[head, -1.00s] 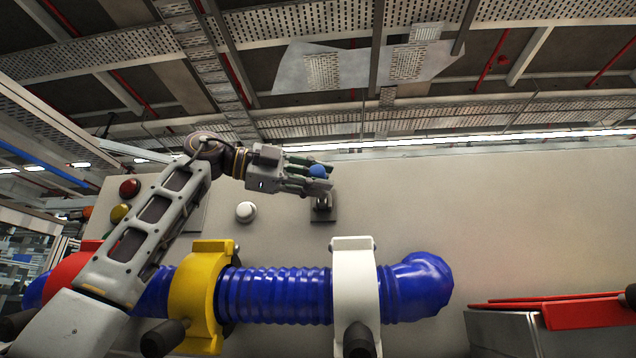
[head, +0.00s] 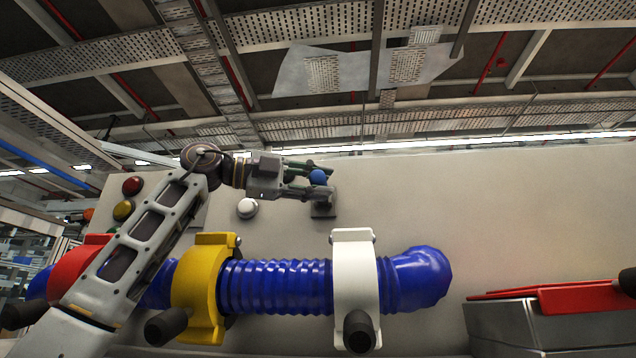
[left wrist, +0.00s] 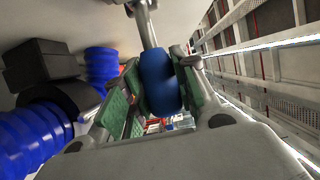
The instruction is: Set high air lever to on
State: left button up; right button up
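The lever has a blue ball knob (head: 318,177) on a short metal stem, mounted on a grey bracket (head: 323,210) on the pale panel. My left gripper (head: 310,178) reaches in from the left and has its fingers around the knob. In the left wrist view the blue knob (left wrist: 158,82) sits between the green finger pads, which appear to press on both sides. The metal stem (left wrist: 147,25) runs from the knob toward the panel. The fingers partly hide the stem in the head view. My right gripper is not clearly seen.
A blue corrugated hose (head: 275,287) runs below the lever, with yellow (head: 197,290), white (head: 352,275) and red (head: 75,265) clamps. A white button (head: 247,208) is left of the lever. A red-topped grey box (head: 530,325) is at lower right. The panel right of the lever is clear.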

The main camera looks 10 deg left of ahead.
pick_arm(q)
jog(key=o, duration=0.4)
jog(key=shift+a, duration=0.1)
jog(key=v, duration=1.2)
dwell(0.3)
